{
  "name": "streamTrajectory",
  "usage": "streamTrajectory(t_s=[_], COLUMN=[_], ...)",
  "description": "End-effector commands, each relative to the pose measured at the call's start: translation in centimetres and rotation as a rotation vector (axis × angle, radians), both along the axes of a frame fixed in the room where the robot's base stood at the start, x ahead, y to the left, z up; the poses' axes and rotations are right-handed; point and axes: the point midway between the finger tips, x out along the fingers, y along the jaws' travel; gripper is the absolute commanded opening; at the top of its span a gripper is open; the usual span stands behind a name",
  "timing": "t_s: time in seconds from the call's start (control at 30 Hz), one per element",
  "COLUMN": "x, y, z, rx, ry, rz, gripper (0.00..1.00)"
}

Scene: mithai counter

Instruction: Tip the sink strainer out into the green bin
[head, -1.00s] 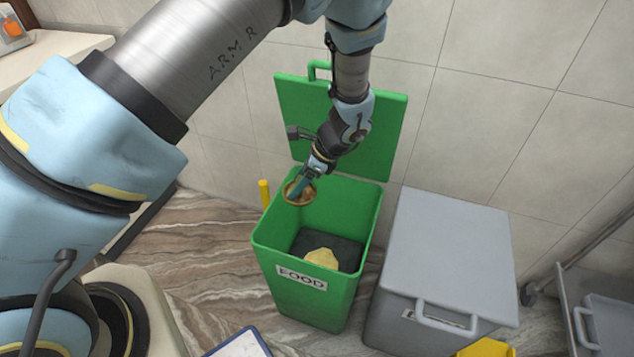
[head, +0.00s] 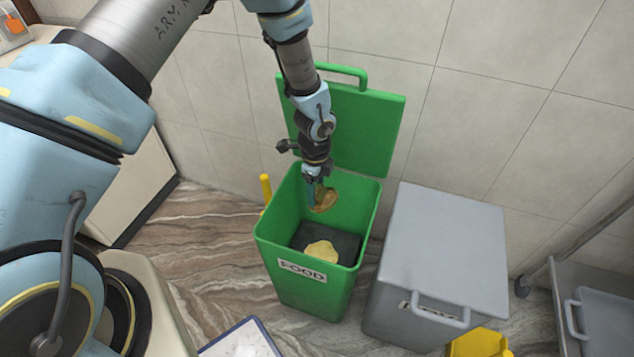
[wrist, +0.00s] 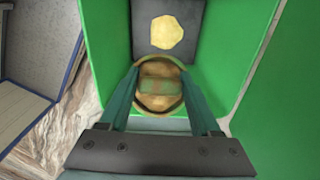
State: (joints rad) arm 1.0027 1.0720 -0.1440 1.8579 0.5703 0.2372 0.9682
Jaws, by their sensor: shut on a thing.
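The green bin (head: 312,277) with a FOOD label stands open, its lid (head: 355,125) raised against the wall. My gripper (head: 316,200) reaches down inside the bin's mouth. It is shut on the sink strainer (head: 327,201), a small round brassy basket, which looks tilted over the opening. In the wrist view the strainer (wrist: 158,88) sits between the two teal fingers, with brownish matter in it. How much it holds I cannot tell. A pale yellow lump (head: 321,252) lies on the dark bottom of the bin, apart from the strainer.
A grey lidded bin (head: 440,255) stands closed right of the green bin. A yellow object (head: 480,344) is in front of it. A blue-edged board (head: 243,340) lies at the bottom. The tiled wall is close behind.

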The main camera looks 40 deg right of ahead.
Motion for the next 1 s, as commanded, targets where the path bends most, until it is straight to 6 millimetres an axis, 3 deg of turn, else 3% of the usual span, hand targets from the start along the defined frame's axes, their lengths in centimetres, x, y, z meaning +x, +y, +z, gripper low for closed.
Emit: streamTrajectory(t_s=[1.0], x=[0.5], y=[0.3], z=[-3.7], rx=[-0.326], ry=[0.504], rz=[0.005], gripper=[0.10])
